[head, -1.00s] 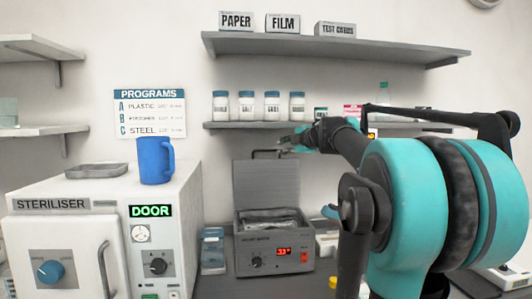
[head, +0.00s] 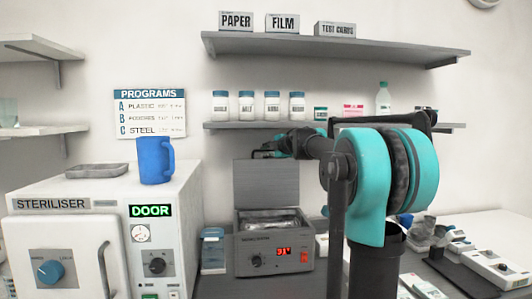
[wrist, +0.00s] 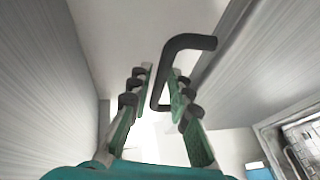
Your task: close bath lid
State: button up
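The bath is a grey box (head: 245,262) with a red display on its front. Its grey lid (head: 265,185) stands upright at the back, and the tub is uncovered. In the wrist view the black bent lid handle (wrist: 190,42) sticks out from a grey panel at the right, which looks like the lid (wrist: 245,65). My gripper (wrist: 160,85) is open, its fingers apart. One end of the handle lies between the fingertips in that view; I cannot tell whether they touch. In the head view my gripper (head: 264,151) is at the lid's top edge, partly hidden.
The steriliser (head: 100,230) with a blue mug (head: 155,162) on top stands left of the bath. A shelf (head: 225,125) with several jars runs just above my gripper.

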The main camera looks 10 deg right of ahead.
grip_shut()
dwell(0.3)
